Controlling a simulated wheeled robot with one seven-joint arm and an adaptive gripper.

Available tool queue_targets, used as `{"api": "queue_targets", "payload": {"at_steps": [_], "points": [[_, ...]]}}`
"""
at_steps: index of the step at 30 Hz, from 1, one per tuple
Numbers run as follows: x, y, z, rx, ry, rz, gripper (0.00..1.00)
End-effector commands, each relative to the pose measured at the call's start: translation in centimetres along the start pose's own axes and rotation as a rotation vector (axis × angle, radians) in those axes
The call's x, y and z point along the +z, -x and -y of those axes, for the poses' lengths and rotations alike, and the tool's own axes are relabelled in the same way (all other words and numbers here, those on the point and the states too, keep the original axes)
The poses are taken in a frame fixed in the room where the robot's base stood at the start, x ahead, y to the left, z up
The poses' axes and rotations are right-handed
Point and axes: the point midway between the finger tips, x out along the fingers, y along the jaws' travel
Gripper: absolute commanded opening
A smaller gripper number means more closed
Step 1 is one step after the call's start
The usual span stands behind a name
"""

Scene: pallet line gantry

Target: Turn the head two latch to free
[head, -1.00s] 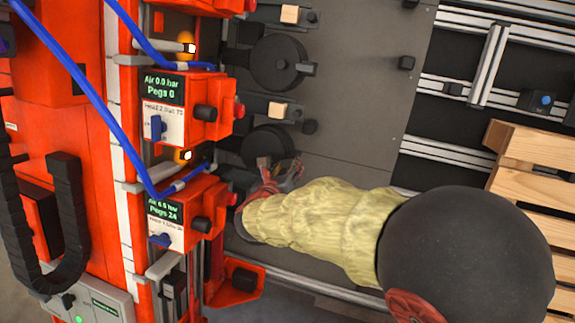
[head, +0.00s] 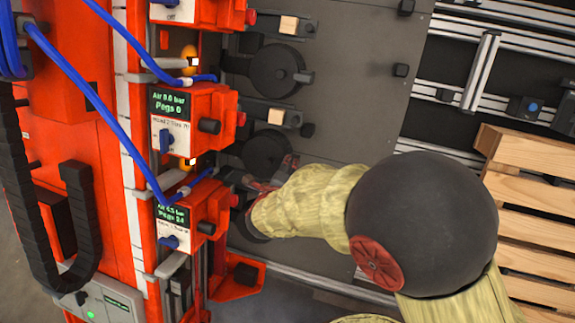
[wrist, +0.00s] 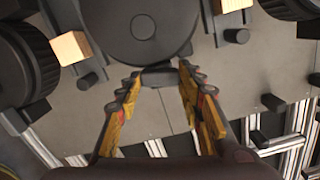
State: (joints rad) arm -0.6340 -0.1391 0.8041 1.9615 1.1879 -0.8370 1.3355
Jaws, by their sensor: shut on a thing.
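My gripper (head: 287,166) is in the lower middle of the head view, at a round black latch disc (head: 262,150) beside the orange machine heads. The box marked head 2 (head: 180,135) reads 0.0 bar and pegs 0, and has a blue switch (head: 166,140).
Another black disc (head: 275,70) sits above, its tab pointing right. Small wooden blocks (head: 276,115) sit on dark holders. Blue hoses (head: 95,95) cross the orange frame at left. A lower box (head: 192,215) reads pegs 24. A wooden pallet (head: 525,190) stands at right.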

Motion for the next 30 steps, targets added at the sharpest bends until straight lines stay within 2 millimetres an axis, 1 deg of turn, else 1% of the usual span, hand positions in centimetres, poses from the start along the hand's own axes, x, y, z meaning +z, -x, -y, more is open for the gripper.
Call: {"api": "queue_targets", "payload": {"at_steps": [6, 12, 18, 30], "points": [[0.07, 0.1, 0.17, 0.016, 0.143, 0.0, 0.12], [0.05, 0.04, 0.09, 0.023, 0.224, 0.0, 0.12], [0.04, 0.01, 0.04, 0.026, 0.261, 0.0, 0.12], [0.03, -0.01, -0.02, 0.027, 0.27, 0.001, 0.12]]}}
